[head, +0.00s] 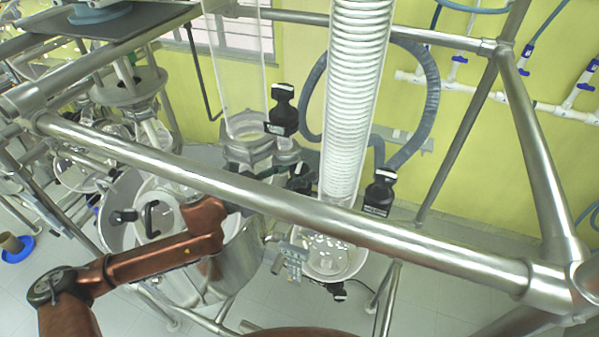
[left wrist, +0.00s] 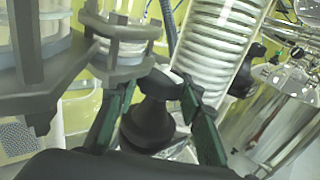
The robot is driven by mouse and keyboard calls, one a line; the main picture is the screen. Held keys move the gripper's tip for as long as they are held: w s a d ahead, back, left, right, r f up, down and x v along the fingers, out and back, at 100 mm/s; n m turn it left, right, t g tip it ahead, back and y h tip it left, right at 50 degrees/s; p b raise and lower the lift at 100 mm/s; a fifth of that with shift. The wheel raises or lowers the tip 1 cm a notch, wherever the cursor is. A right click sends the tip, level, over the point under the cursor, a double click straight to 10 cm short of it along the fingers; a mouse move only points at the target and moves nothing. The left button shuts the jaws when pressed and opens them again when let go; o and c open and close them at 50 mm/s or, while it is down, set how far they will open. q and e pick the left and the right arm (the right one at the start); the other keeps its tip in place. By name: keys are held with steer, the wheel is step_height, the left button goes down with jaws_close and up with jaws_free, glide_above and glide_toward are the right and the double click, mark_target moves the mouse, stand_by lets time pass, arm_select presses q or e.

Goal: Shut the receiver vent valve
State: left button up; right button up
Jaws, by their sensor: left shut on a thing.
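My left gripper (left wrist: 158,98) has its dark green fingers on both sides of a black valve knob (left wrist: 150,125) and is shut on it. The knob sits below a clamped glass flange (left wrist: 120,45), left of the coiled glass column (left wrist: 218,45). In the head view my copper-coloured left arm comes in from the left. There the gripper is mostly hidden behind the steel rail, and a dark shape near the column's left side may be the knob. I cannot tell how far the valve is turned. My right gripper is not in view.
A thick steel rail (head: 420,248) crosses in front of the glassware. Other black valve knobs stand left (head: 283,110) and right (head: 380,192) of the coil. A glass vessel (head: 330,262) hangs below the coil. A steel vessel (head: 238,262) is close to my arm.

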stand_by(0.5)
arm_select(q)
steer(key=o, duration=0.9)
steer(key=v, duration=1.2)
steer(key=shift+a, duration=0.15)
steer(key=shift+o, duration=0.6)
steer(key=shift+w, duration=0.1)
